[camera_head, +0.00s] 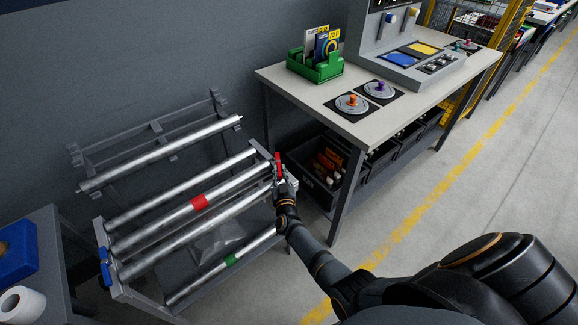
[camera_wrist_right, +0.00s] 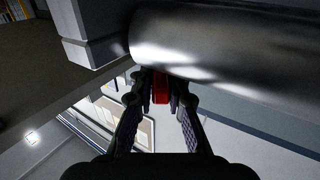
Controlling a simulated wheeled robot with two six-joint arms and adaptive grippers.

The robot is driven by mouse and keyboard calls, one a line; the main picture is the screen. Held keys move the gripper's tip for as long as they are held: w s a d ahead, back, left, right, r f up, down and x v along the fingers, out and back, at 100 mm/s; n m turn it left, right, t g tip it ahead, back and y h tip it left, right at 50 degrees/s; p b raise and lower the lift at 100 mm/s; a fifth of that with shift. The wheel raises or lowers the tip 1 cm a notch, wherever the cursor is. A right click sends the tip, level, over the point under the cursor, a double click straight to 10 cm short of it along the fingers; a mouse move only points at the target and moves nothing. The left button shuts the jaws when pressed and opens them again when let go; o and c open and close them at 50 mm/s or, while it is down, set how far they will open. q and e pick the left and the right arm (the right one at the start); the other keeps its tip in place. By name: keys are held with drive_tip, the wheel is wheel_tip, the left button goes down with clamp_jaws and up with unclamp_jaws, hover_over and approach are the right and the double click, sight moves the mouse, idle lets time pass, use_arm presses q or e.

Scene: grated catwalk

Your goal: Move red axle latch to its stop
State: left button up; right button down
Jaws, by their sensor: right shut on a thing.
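The red axle latch (camera_head: 278,166) stands at the right end of the roller rack, by the end of the rollers. It also shows in the right wrist view (camera_wrist_right: 160,88) as a red block below a large metal roller (camera_wrist_right: 230,38). My right gripper (camera_head: 281,184) is at the latch, and in the right wrist view its two fingers (camera_wrist_right: 160,100) are on either side of the red piece, shut on it. Part of the latch is hidden by the gripper and the roller. My left gripper is not in view.
A blue latch (camera_head: 105,268) is at the rack's left end. A workbench (camera_head: 300,88) stands close behind on the right. Floor is free right of the bench.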

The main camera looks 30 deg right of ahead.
drive_tip(key=shift+w+a+m+g+h, duration=0.1)
drive_tip(key=shift+a+m+g+h, duration=0.25)
drive_tip(key=shift+m+h, duration=0.5)
drive_tip(key=shift+h, duration=0.25)
drive_tip(key=c, duration=1.3)
unclamp_jaws()
drive_tip(key=v, duration=0.7)
drive_tip(key=shift+a, duration=0.1)
